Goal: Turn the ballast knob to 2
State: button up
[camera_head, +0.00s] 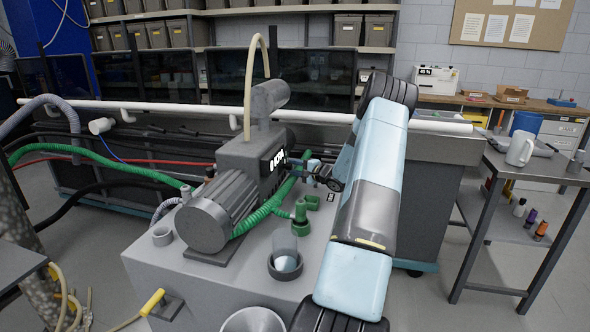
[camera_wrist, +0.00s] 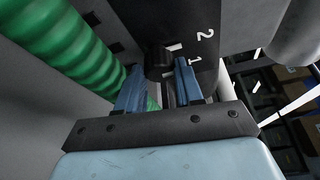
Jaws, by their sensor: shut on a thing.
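The ballast knob (camera_wrist: 159,58) is a small black knob on a dark panel (camera_wrist: 190,20) in the wrist view. The white numerals 2 and 1 show beside it, with 1 nearer the knob. My gripper (camera_wrist: 160,82) has its two blue fingers closed on either side of the knob. I cannot tell which number the knob's mark points at. In the head view, my gripper (camera_head: 300,165) reaches from the right to the lettered face of the grey pump (camera_head: 240,160). The knob is too small and covered to make out there.
A green ribbed hose (camera_wrist: 65,45) runs close to the left of my gripper in the wrist view. A white pipe (camera_head: 330,116) crosses behind the pump.

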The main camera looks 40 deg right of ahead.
jog(key=o, duration=0.7)
jog(key=shift+s+a+f, duration=0.1)
jog(key=shift+f, duration=0.15)
jog(key=shift+c, duration=0.2)
jog(key=o, duration=0.4)
jog(key=shift+r, duration=0.1)
jog(key=shift+c, duration=0.2)
jog(key=v, duration=1.3)
jog(key=shift+s, duration=0.3)
